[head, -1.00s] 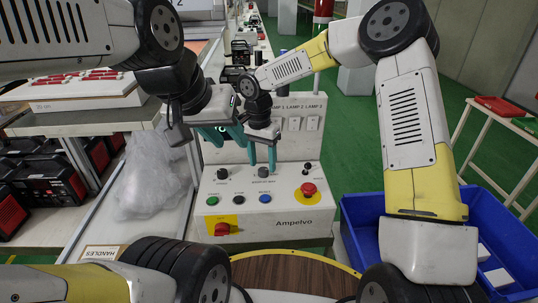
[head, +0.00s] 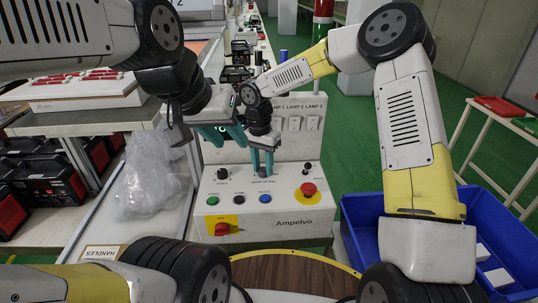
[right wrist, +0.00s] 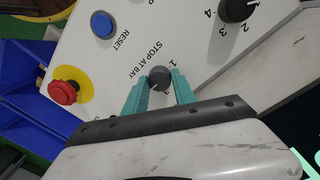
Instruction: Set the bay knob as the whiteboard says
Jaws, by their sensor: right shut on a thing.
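The bay knob (right wrist: 159,77) is a small dark grey round knob on the sloped control panel, beside the label STOP AT BAY. A "1" shows near it in the right wrist view; its pointer setting is too small to read. My right gripper (head: 262,170) points down onto it, and its teal fingers are shut on the knob from both sides. My left gripper (head: 223,135) hangs above and behind the panel's left side, empty, with its teal fingers apart. No whiteboard with readable instructions shows.
The Ampelvo panel (head: 293,214) also carries a red stop button (head: 308,189), a blue reset button (head: 265,198), a green button (head: 212,201), a red switch (head: 222,229) and a numbered black knob (right wrist: 236,8). A plastic bag (head: 150,180) lies left. A blue crate (head: 510,235) stands right.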

